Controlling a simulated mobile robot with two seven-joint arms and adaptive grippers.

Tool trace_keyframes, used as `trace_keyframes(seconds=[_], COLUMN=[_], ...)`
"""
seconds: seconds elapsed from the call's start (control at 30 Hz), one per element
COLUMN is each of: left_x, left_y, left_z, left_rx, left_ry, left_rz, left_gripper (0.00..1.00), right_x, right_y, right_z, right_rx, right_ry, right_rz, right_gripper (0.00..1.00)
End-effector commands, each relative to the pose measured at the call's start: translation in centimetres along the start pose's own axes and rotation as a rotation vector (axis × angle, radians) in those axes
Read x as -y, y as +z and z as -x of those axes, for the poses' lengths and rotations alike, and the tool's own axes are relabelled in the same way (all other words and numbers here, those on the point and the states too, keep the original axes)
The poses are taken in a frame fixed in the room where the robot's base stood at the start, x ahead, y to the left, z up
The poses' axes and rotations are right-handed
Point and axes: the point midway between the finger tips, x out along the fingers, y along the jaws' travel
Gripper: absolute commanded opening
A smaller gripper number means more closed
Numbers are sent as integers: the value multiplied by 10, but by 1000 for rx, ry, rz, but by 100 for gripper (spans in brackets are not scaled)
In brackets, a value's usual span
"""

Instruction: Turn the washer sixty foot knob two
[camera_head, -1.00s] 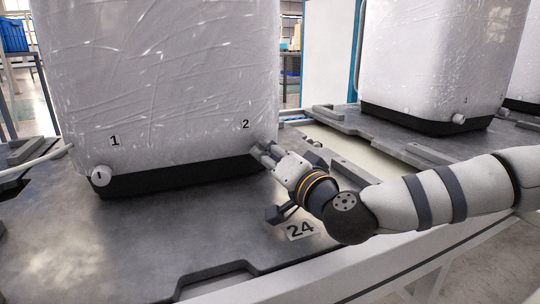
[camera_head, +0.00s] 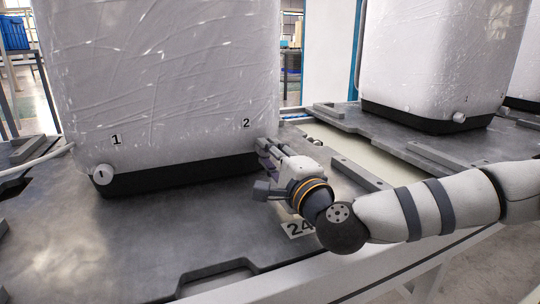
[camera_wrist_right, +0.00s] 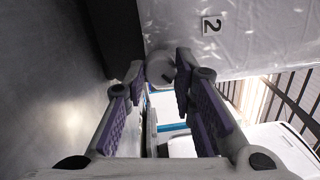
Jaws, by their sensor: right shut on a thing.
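The washer (camera_head: 160,70) is a white, film-wrapped body with a black base strip, standing on a grey metal pallet. Foot knob one (camera_head: 102,174) is a round white knob at its lower left corner, below the label "1". Foot knob two is at the right corner, below the label "2" (camera_head: 246,123), and is hidden by my gripper in the head view. In the right wrist view the pale knob two (camera_wrist_right: 160,69) sits between the fingertips. My right gripper (camera_head: 264,147) is shut on it. My left gripper is not in view.
The pallet (camera_head: 130,240) carries a "24" label (camera_head: 299,228) under my right arm. Another wrapped washer (camera_head: 435,60) stands on a separate pallet at the right, across a gap. Metal blocks lie along the pallet edges. The front left of the pallet is clear.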

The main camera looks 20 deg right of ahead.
Motion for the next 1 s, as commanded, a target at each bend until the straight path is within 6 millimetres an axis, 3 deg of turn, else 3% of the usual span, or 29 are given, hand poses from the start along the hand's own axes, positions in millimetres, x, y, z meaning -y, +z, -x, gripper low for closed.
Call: trace_keyframes(seconds=[0.5, 1.0], left_x=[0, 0], left_y=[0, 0], left_z=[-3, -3], left_rx=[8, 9], left_ry=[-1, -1], left_rz=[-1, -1], left_gripper=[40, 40], right_x=[1, 0], right_y=[1, 1], right_z=[0, 0], right_rx=[-20, -25], right_ry=[-24, -27], right_rz=[-343, -419], right_gripper=[0, 0])
